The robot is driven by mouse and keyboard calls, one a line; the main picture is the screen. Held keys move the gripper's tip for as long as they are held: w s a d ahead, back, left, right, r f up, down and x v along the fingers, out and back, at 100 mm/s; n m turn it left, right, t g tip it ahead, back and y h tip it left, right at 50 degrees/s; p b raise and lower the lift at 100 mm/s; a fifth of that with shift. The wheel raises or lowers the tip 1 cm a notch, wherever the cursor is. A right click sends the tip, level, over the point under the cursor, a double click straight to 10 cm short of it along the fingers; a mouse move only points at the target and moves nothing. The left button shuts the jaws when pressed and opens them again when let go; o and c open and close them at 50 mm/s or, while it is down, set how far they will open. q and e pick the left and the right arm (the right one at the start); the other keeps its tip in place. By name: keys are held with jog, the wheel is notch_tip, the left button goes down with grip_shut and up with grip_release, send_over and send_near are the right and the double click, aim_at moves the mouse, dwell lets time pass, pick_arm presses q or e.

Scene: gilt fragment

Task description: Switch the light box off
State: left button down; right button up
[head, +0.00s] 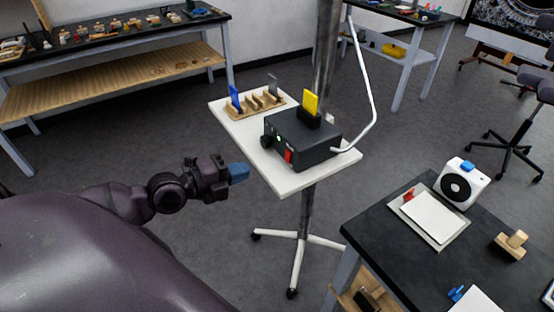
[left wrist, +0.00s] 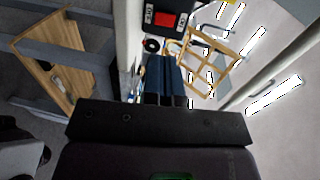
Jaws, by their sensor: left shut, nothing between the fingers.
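The black box (head: 300,138), which appears to be the light box, sits on a small white stand top (head: 330,172). Its front has a red switch (head: 289,157), a small lit green light (head: 279,138) and a dark knob (head: 266,141). A yellow card (head: 311,102) stands upright in a slot on top. The red switch also shows in the left wrist view (left wrist: 165,20), beyond the fingers. My left gripper (head: 239,172) is shut and empty, with blue fingertips, left of the stand top and apart from the box. My right gripper is not in view.
A wooden rack (head: 255,105) with a blue and a grey card stands behind the box. A grey pole and a bent white tube (head: 371,85) rise beside it. A dark table (head: 420,250) is at the lower right. Open floor lies left of the stand.

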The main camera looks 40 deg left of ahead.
aim_at(286, 159)
pick_arm(q)
jog(key=p+x, duration=0.1)
jog(key=x, duration=0.7)
jog(key=shift+w+d+r, duration=0.1)
jog(key=shift+r, duration=0.05)
jog(key=shift+p+x, duration=0.45)
jog(key=shift+x, duration=0.5)
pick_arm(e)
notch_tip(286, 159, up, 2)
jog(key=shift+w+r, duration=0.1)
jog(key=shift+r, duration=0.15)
pick_arm(q)
jog(key=shift+w+d+f+b, duration=0.1)
jog(key=shift+f+b, duration=0.2)
jog(key=shift+b, duration=0.05)
jog(key=b, duration=0.2)
jog(key=shift+w+f+t+b, duration=0.1)
jog(key=shift+f+t+b, duration=0.2)
jog(key=shift+f+b, duration=0.05)
jog(key=shift+f+t+h+b, duration=0.1)
jog(key=shift+t+h+b, duration=0.2)
jog(key=shift+b, duration=0.55)
jog(key=shift+r, duration=0.35)
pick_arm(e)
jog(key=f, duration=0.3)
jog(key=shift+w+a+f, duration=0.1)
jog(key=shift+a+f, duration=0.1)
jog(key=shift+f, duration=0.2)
